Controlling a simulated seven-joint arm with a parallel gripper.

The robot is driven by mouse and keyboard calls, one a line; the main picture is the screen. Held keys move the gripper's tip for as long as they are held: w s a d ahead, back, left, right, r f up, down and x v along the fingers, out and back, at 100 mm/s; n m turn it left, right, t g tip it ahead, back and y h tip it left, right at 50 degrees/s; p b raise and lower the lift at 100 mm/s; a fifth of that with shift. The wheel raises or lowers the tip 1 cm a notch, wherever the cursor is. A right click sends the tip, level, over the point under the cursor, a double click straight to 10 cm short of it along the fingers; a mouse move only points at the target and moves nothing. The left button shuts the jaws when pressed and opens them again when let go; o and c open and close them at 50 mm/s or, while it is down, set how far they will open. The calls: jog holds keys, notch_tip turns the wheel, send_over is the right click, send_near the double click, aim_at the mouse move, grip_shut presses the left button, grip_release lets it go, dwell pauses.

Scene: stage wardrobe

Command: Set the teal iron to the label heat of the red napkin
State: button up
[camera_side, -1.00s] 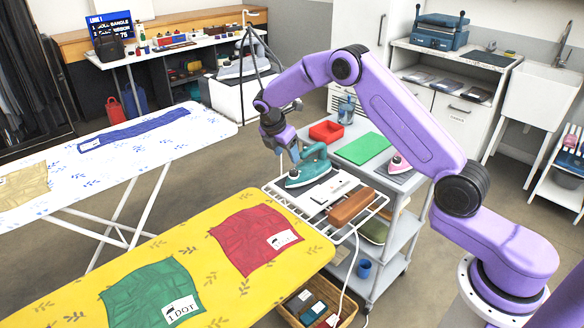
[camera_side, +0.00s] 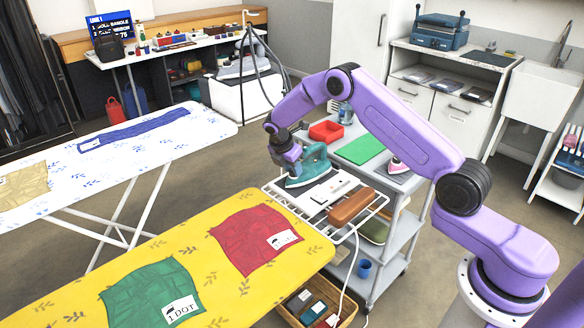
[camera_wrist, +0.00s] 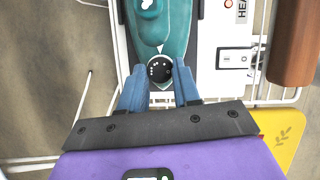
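The teal iron (camera_side: 312,165) rests on the white wire rack at the end of the yellow ironing board. In the wrist view the iron's body (camera_wrist: 165,30) points toward me, with a round black dial (camera_wrist: 158,69) with pale dots at its near end. My gripper (camera_wrist: 160,75) has one blue finger on each side of the dial, very close to it; whether they press on it I cannot tell. In the side view my gripper (camera_side: 294,160) is at the iron's left end. The red napkin (camera_side: 255,238) lies on the yellow board; its white label (camera_side: 283,240) is too small to read.
A green napkin (camera_side: 150,292) with a label reading "1 DOT" lies on the yellow board (camera_side: 210,215). A grey cart (camera_side: 395,225) stands behind. A white cord hangs from the rack.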

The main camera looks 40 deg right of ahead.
jog(key=shift+c, duration=1.4)
jog(key=m+g, duration=0.1)
jog(key=m, duration=0.1)
jog(key=m+g, duration=0.1)
jog(key=m, duration=0.1)
jog(key=shift+w+m, duration=0.2)
jog(key=shift+m, duration=0.2)
jog(key=m+g, duration=0.1)
jog(key=m, duration=0.2)
jog(key=m+y, duration=0.1)
jog(key=m, duration=0.1)
jog(key=shift+w+d+m+g, duration=0.15)
jog(key=shift+w+m+g, duration=0.05)
jog(key=shift+m+g, duration=0.2)
jog(key=shift+w+m+y, duration=0.1)
jog(key=shift+m+y, duration=0.3)
jog(key=shift+d+m, duration=0.1)
jog(key=shift+m, duration=0.4)
